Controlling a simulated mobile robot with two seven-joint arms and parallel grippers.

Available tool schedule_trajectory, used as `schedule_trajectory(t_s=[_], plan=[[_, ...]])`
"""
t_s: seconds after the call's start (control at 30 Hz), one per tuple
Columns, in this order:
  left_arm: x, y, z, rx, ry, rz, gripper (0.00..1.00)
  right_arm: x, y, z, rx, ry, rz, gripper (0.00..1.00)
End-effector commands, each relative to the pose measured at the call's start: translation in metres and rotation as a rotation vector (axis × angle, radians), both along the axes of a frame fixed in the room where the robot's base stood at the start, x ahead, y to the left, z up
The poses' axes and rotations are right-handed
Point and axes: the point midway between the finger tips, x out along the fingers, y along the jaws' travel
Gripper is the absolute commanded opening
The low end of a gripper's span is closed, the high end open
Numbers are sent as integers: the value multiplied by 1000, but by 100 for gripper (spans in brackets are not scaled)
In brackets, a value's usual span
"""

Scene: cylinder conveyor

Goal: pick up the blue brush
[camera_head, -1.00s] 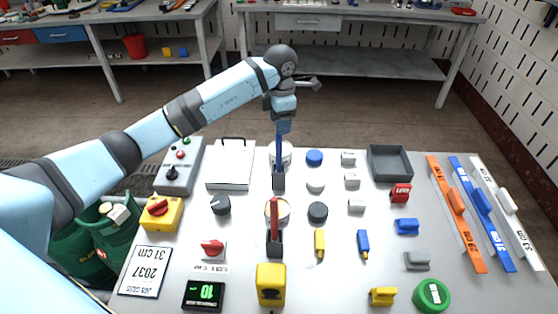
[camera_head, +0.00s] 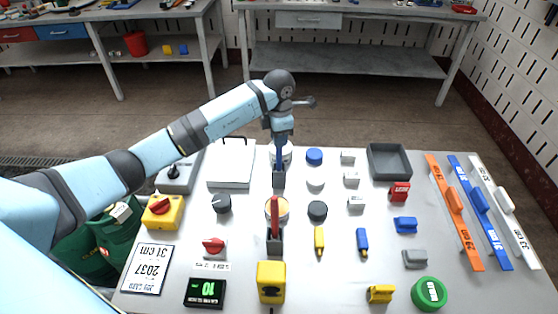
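The blue brush (camera_head: 280,157) shows as a slim blue upright handle above a dark block-like holder (camera_head: 279,180), toward the back middle of the white table. Its lower end is hidden in the holder. My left gripper (camera_head: 281,137) points down right over the top of the handle and hides its upper end. I cannot tell whether the fingers are open or shut, or whether they touch the handle. My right gripper is out of view.
A similar red upright handle (camera_head: 275,215) stands nearer in another dark holder. A round white piece (camera_head: 287,150) is close behind the blue brush, and a blue cap (camera_head: 314,157) is to its right. A grey tray (camera_head: 390,176) lies further right.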

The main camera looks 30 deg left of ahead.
Motion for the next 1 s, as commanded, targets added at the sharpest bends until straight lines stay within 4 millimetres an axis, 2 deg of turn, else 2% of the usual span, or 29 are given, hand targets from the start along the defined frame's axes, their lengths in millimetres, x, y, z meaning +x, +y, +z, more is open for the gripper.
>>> schedule_trajectory(t_s=[0.33, 0.53, 0.77, 1.0], plan=[[0, 0, 2, 1, -1, 0, 0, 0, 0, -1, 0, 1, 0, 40], [1, 0, 18, 0, -1, -1, 0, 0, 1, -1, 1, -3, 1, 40], [1, 0, 59, 1, -4, -1, 0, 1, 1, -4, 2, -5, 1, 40], [1, 0, 116, 1, -5, 0, 0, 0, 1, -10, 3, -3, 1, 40]])
